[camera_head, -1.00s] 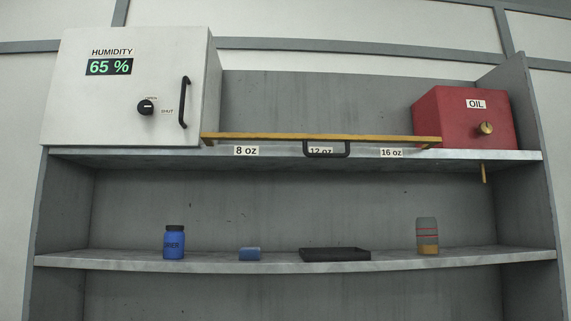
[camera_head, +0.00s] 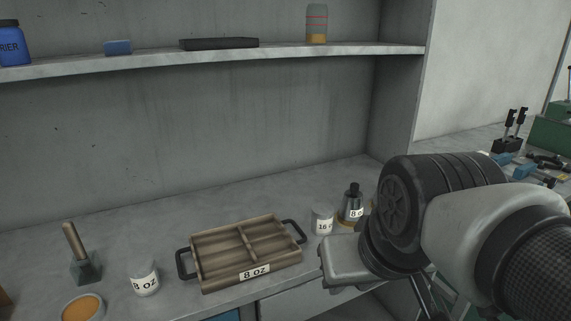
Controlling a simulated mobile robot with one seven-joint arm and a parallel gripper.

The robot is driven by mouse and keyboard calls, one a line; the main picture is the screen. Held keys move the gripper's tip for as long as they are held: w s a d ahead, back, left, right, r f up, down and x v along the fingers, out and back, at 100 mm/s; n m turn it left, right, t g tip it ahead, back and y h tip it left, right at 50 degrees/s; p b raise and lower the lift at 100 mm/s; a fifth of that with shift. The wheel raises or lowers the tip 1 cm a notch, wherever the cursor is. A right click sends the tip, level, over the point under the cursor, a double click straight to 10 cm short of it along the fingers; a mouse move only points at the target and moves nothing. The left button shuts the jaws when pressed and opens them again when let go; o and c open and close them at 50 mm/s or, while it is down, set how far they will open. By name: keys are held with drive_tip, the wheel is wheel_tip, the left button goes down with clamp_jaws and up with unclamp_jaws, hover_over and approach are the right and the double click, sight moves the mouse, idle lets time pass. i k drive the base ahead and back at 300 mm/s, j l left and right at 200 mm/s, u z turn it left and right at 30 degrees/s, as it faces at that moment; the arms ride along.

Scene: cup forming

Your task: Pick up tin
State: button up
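A small white tin-like container labelled 8 oz (camera_head: 145,280) stands on the worktop, left of the wooden tray. A similar one labelled 16 oz (camera_head: 322,220) stands right of the tray, close to my arm. A round open container with orange-brown contents (camera_head: 83,308) is at the lower left, cut by the picture edge. I cannot tell which of these is the tin. My gripper (camera_head: 345,262) is at the right, over the worktop's front edge, partly hidden by my own wrist. Its fingertips do not show clearly, and I see nothing held.
A wooden tray labelled 8 oz (camera_head: 212,265) with dark handles sits mid-worktop. A block with a wooden handle (camera_head: 78,250) is at left. The shelf (camera_head: 120,66) overhangs behind. The worktop's back is clear.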

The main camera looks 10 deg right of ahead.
sight(322, 213)
drive_tip(key=z, duration=0.1)
drive_tip(key=l+u, duration=0.3)
drive_tip(key=l, duration=0.2)
drive_tip(key=l+u, duration=0.3)
drive_tip(key=l, duration=0.2)
drive_tip(key=l+u, duration=0.3)
drive_tip(key=l, duration=0.2)
drive_tip(key=k+l+u, duration=0.3)
drive_tip(key=l, duration=0.15)
drive_tip(key=i, duration=0.1)
